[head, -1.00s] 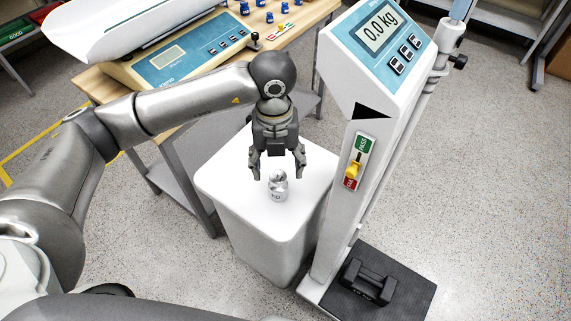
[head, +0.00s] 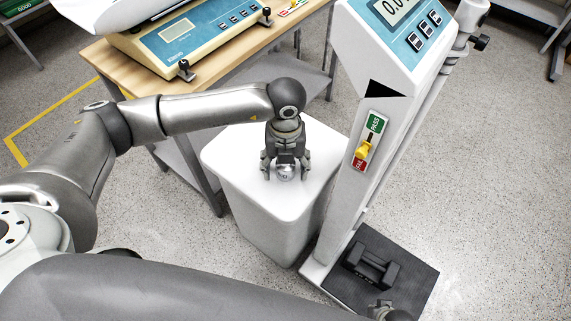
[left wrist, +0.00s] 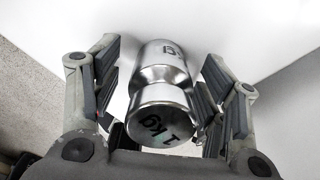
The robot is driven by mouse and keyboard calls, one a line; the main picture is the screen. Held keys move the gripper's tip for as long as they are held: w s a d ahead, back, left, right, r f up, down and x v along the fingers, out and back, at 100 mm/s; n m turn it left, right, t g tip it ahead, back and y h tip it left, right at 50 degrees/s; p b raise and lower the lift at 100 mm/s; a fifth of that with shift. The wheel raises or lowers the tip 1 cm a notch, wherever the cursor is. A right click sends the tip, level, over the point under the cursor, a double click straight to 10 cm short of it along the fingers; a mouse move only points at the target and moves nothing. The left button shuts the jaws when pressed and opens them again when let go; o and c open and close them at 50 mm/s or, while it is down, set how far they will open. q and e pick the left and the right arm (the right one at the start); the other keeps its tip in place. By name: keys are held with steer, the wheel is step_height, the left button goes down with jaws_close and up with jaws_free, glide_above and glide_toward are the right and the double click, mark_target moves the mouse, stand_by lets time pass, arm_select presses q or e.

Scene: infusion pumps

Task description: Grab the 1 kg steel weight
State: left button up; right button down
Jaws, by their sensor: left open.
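The 1 kg steel weight (head: 285,173) stands on a white, flat-topped bin-like stand (head: 232,158). In the left wrist view the shiny weight (left wrist: 162,85) shows a "1 kg" marking on its knob. My left gripper (head: 285,176) points down over the weight, with a finger on each side of it. In the left wrist view the left gripper (left wrist: 165,90) is open around the weight, with gaps visible beside its body. The head view hides part of the weight behind the gripper. A dark part at the bottom edge may belong to my right arm; its fingers cannot be made out.
A tall floor scale (head: 352,160) with a display stands just right of the stand. A wooden table (head: 100,52) with a bench scale (head: 190,35) is behind. Open floor lies at right.

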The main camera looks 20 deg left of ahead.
arm_select(q)
jaws_close()
steer(key=shift+w, duration=0.1)
stand_by(0.4)
